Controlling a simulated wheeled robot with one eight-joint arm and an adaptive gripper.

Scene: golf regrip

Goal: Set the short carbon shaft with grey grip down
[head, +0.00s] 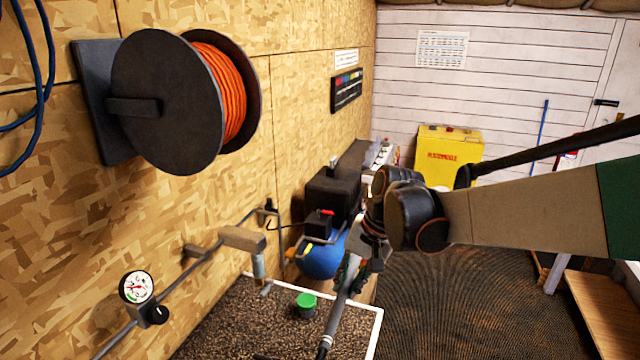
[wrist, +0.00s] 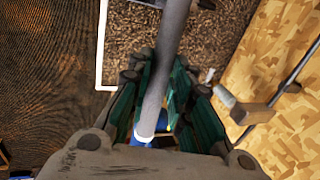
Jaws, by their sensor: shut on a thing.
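The shaft's grey grip (head: 338,312) slants down and left from my gripper (head: 350,274) in the head view. White bands and the start of the dark shaft (head: 321,352) show at the frame's bottom edge; the rest is cut off. In the wrist view the grey grip (wrist: 172,50) runs between the green fingers of my gripper (wrist: 157,86), which are shut on it. Its white-rimmed end (wrist: 143,138) shows near the palm. The grip is over the brown-lined, white-edged surface (head: 225,335); I cannot tell whether the shaft touches it.
A green-topped cup (head: 306,308) stands on the lined surface, left of the grip. A wall-mounted pipe with a bracket (head: 242,239) and a gauge (head: 137,287) run along the left. A blue-tanked compressor (head: 322,258) stands behind. Bare lined surface shows left of the cup.

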